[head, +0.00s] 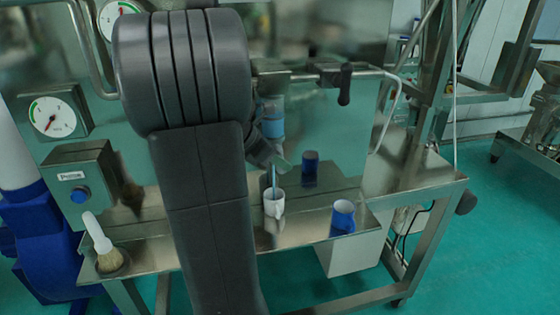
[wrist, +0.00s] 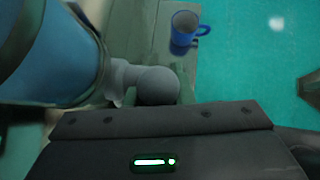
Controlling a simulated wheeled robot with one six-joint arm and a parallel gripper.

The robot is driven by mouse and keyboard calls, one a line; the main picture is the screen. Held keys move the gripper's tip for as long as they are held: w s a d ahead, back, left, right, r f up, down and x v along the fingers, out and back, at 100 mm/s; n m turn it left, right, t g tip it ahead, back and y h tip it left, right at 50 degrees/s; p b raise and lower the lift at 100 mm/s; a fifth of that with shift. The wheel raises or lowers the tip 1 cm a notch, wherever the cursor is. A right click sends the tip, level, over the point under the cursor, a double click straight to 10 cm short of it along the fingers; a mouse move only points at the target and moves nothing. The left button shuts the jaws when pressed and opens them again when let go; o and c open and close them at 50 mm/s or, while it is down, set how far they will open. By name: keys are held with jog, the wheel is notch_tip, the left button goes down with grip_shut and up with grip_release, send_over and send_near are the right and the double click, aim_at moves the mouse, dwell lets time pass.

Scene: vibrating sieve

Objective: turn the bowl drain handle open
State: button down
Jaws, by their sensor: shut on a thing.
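My gripper is shut on the bowl drain handle, a grey rounded knob (wrist: 157,84) that shows just beyond the gripper's edge. A grey stem runs left from the knob to a large blue cylinder. In the head view, my arm covers the middle left and hides most of the grip. How far the handle is turned cannot be told. The bowl is not clearly seen.
A steel bench carries a white cup (head: 274,204) with a blue stick, a blue mug (head: 343,218) and a brush (head: 106,252). A black-knobbed lever (head: 343,88) hangs at the panel's upper right. A pressure gauge (head: 53,117) is at left. Green floor lies to the right.

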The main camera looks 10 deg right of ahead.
jog(key=c, duration=1.3)
grip_release()
